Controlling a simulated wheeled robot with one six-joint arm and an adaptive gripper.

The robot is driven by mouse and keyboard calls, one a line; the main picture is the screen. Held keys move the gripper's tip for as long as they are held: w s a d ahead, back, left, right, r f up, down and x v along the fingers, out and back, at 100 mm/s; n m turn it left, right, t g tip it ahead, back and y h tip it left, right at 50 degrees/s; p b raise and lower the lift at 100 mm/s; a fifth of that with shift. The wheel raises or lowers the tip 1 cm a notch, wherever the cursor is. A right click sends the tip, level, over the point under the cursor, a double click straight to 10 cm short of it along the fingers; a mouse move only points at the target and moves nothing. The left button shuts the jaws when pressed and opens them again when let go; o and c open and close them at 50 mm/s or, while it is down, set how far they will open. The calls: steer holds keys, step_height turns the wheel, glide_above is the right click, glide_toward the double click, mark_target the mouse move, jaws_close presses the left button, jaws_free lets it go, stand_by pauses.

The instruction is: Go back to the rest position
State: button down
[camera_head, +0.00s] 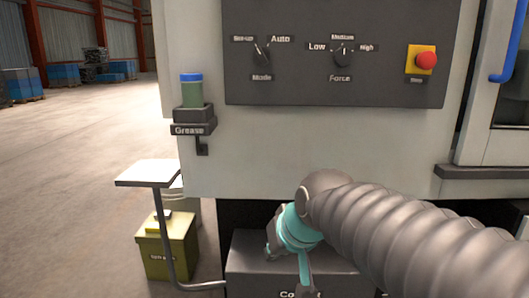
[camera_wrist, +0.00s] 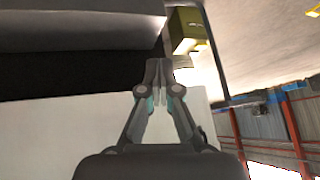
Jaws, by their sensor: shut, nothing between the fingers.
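My gripper (camera_wrist: 158,78) shows in the wrist view with its two fingertips together and nothing between them. In the head view my grey ribbed arm comes in from the right and ends at a teal and grey wrist, below the control panel (camera_head: 390,88) and in front of a dark box (camera_head: 255,265) with a partly hidden label. I cannot make out the fingertips in that view. The gripper appears clear of the panel's knobs and of the red stop button (camera_head: 426,61).
A green grease bottle (camera_head: 192,93) with a blue cap stands in a holder on the machine front. A small white shelf (camera_head: 148,173) juts out at the left above an olive bin (camera_head: 168,255). The wrist view also shows an olive box (camera_wrist: 184,28). Open floor lies left.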

steer(key=s+d+f+m+h, duration=0.2)
steer(key=s+d+f, duration=0.5)
steer(key=s+d, duration=0.5)
steer(key=shift+s+d+f+m+g+h, duration=0.2)
steer(key=shift+s+d+m+g+h, duration=0.3)
steer(key=shift+d, duration=0.45)
steer(key=shift+w+a, duration=0.1)
steer(key=shift+a, duration=0.05)
